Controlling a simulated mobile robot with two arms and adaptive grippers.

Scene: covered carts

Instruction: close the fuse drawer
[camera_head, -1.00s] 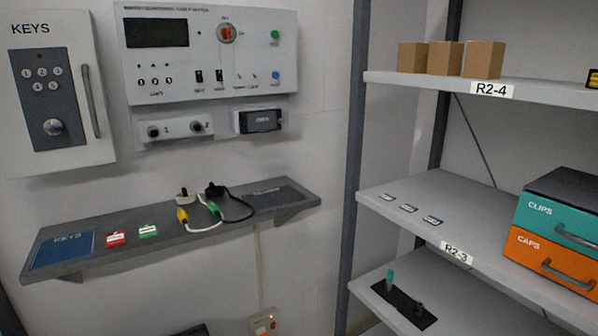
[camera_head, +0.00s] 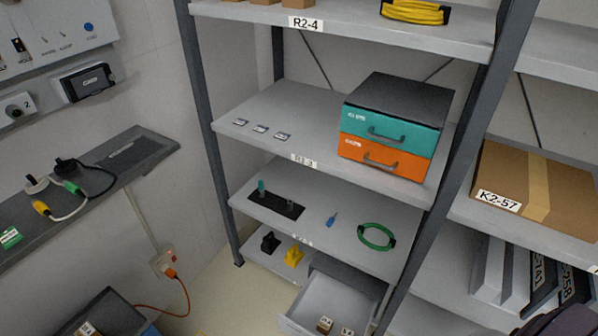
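A pale grey drawer (camera_head: 329,302) at the bottom of the shelving unit is pulled out, and its open top shows. It holds a few small labelled items near its front. I cannot read a fuse label on it, and its lower front is cut off by the picture's bottom edge. Higher up, a drawer box has a teal CLIPS drawer (camera_head: 380,131) and an orange drawer (camera_head: 383,159), both shut.
The rack's dark upright (camera_head: 468,131) stands right of the open drawer. A yellow item (camera_head: 293,255) and a dark item (camera_head: 270,242) sit left of it. A dark bin (camera_head: 104,314) stands on the floor at lower left, with an orange cable (camera_head: 185,290) nearby.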

